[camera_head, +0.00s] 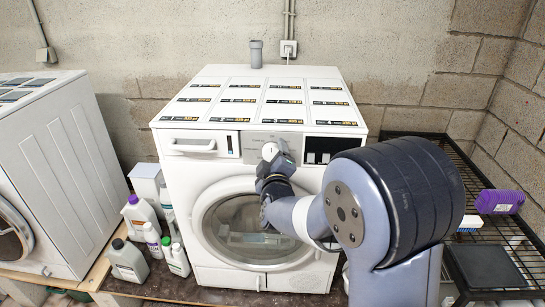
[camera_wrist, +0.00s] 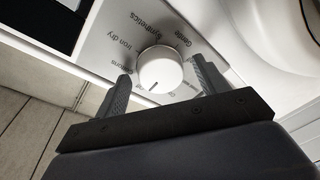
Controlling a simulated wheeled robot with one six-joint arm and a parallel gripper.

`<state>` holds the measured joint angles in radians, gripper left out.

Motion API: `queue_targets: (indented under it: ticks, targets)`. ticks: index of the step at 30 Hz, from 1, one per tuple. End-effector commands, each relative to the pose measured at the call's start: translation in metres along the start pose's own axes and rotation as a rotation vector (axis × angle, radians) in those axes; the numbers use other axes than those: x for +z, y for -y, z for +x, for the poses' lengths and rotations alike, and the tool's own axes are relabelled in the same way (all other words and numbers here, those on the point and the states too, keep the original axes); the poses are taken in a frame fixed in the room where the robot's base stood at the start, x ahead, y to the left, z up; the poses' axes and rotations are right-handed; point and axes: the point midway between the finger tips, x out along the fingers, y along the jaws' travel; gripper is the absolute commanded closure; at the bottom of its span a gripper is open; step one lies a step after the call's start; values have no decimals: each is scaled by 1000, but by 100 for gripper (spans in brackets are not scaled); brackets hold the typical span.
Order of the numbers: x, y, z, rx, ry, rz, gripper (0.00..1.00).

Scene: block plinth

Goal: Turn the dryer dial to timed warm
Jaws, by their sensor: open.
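The white round dial (camera_wrist: 160,68) sits on the dryer's light grey control panel, with a short dark pointer mark near its lower edge in the wrist view. Printed labels around it include Gentle, Synthetics and Iron dry; another is partly covered by a finger. I cannot read a timed warm label. My gripper (camera_wrist: 162,70) is open, with one finger on each side of the dial; I see no clear contact. In the head view the dial (camera_head: 270,149) shows just above my gripper (camera_head: 277,161) on the white dryer (camera_head: 180,185).
A dark display (camera_head: 322,150) is right of the dial, and a drawer handle (camera_head: 192,146) is at left. The round door (camera_head: 212,222) is below. Detergent bottles (camera_head: 128,262) stand left of the dryer. A black wire rack (camera_head: 465,165) is at right.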

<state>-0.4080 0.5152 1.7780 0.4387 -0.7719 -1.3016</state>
Motion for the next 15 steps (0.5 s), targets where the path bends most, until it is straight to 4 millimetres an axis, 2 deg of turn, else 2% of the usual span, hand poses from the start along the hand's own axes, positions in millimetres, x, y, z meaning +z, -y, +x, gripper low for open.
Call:
queue_targets:
  ticks: [2,15]
  targets:
    - [0,0,0,0,0,0,31]
    - [0,0,0,0,0,0,67]
